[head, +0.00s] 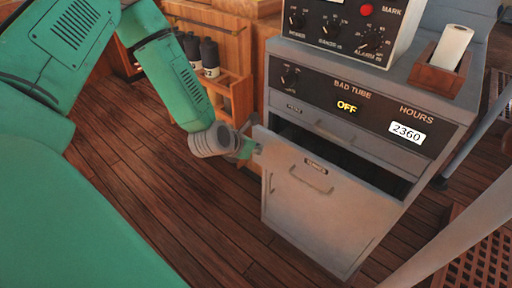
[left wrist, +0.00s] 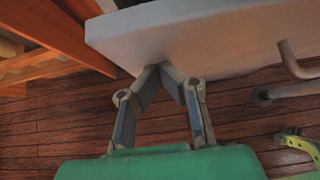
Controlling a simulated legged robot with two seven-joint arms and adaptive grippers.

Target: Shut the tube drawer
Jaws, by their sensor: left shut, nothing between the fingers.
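The tube drawer's grey front (head: 325,215) stands out from the grey cabinet (head: 440,95) in the head view. A dark opening shows behind its top edge. It carries a small label and a bar handle (head: 312,182). My left gripper (head: 255,149) is at the upper left corner of the drawer front. In the left wrist view the left gripper (left wrist: 165,68) is shut and empty, its fingertips meeting at the edge of the pale grey drawer panel (left wrist: 200,40). Whether they touch it I cannot tell for sure. My right gripper is not in view.
A wooden rack (head: 235,95) with dark bottles (head: 209,55) stands left of the cabinet. A paper roll (head: 453,45) sits in a wooden holder on top, beside a grey instrument box (head: 345,28). The plank floor (head: 165,210) left of the drawer is clear.

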